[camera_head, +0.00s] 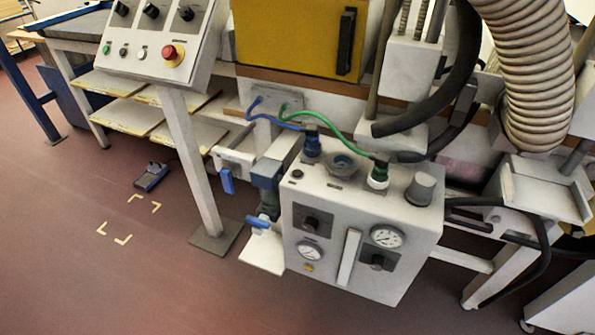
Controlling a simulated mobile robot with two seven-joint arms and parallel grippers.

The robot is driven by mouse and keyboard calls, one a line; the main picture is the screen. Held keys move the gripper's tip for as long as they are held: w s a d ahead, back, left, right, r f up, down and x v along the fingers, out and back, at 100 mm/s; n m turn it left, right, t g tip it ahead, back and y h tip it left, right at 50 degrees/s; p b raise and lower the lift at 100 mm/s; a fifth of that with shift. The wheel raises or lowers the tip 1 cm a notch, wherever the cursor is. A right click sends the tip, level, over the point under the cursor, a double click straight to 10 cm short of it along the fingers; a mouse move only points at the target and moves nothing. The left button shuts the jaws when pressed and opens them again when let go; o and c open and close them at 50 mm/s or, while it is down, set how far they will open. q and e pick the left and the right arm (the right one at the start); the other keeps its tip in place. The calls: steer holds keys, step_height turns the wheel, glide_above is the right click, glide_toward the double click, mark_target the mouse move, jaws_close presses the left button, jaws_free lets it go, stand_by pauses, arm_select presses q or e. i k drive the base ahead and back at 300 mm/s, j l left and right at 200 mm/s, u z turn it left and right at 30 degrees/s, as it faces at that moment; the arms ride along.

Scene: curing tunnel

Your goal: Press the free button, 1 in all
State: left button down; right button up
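Neither of my grippers is in view. Several buttons show, and I cannot tell which is the one called free. A tilted grey control panel (150,35) on a post at the upper left carries a green button (106,49), a dark button (123,52), a white button (141,53) and a red mushroom button (172,54) on a yellow base. A white box (375,285) in the middle has a small black round button or cap (297,174) on its top and a small yellow round part (309,268) on its front. Nothing touches any of them.
The white box also has gauges (387,236), knobs, blue and green hoses (335,131) and blue-handled valves (258,221). A ribbed duct (535,75) hangs at the upper right. The floor at the lower left is clear.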

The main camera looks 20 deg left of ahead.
mark_target(296, 173)
steer(key=i+l, duration=0.65)
steer(key=i, duration=0.3)
steer(key=u, duration=1.65)
